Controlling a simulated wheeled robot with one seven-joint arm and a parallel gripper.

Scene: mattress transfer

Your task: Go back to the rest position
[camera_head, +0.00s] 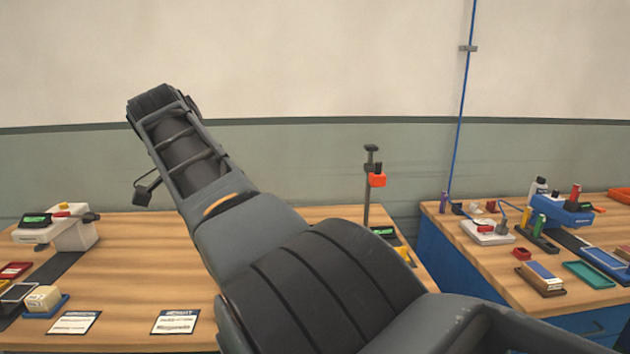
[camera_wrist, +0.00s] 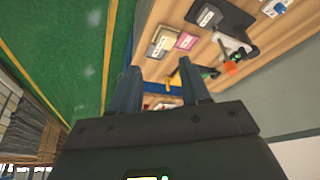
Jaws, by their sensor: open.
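My gripper shows in the wrist view (camera_wrist: 160,82). Its two fingers stand apart with nothing between them, and the wooden table lies some way beyond the fingertips. In the head view my arm reaches from the lower right up to the upper left, over the wooden table (camera_head: 140,262). The gripper's fingers are not visible in the head view.
A white device with a green display (camera_head: 70,230) stands at the left. Two printed cards (camera_head: 175,321) lie at the front. A stand with an orange clamp (camera_head: 376,180) rises behind my arm. A second table (camera_head: 470,252) at the right carries several tools and trays.

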